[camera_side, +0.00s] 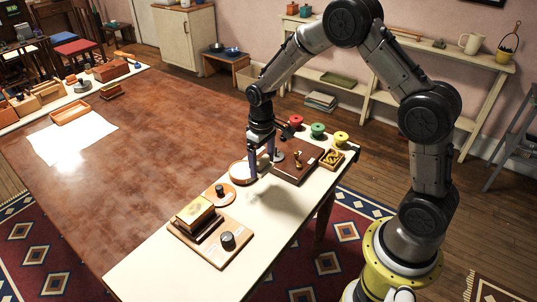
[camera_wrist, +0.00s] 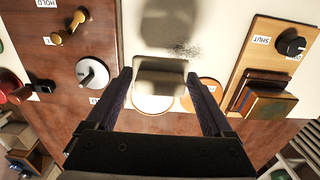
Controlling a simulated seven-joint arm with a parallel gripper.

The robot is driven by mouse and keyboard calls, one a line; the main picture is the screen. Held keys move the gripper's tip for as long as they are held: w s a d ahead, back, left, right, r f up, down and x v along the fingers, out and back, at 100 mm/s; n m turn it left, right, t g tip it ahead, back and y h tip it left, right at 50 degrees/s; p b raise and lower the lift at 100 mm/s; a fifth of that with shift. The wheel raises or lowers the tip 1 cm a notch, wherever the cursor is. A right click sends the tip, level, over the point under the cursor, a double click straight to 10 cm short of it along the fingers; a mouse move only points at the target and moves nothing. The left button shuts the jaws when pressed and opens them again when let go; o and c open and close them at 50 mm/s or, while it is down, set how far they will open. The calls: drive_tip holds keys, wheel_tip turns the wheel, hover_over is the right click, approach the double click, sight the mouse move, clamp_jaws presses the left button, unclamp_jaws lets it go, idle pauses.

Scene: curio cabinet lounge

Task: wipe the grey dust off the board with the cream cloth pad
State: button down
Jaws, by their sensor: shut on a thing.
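My gripper (camera_side: 262,160) reaches down over the pale tabletop strip. In the wrist view my gripper (camera_wrist: 160,76) has its two dark fingers on either side of the cream cloth pad (camera_wrist: 160,77) and is shut on it. The grey dust (camera_wrist: 184,50) is a patch of dark specks on the pale surface (camera_wrist: 212,40), just beyond the pad's upper right edge. A shadow lies over this surface above the pad. In the side view the pad is mostly hidden by the fingers, and I cannot make out the dust. Whether the pad touches the surface is unclear.
A round pale dish (camera_side: 239,170) and a round wooden disc with a dark knob (camera_side: 219,195) stand close by. A dark board with a lever and knob (camera_side: 298,175) is on one side, a lighter board with a block and black knob (camera_side: 213,250) on the other. Spools stand behind.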

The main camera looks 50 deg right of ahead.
sight(264, 188)
drive_tip(key=shift+f, duration=3.65)
drive_tip(key=shift+a+f, duration=0.25)
drive_tip(key=shift+a, duration=4.7)
drive_tip(key=shift+d, duration=5)
drive_tip(key=shift+s+a, duration=0.2)
drive_tip(key=shift+a, duration=4.85)
drive_tip(key=shift+d, duration=5.05)
drive_tip(key=shift+r, duration=4.05)
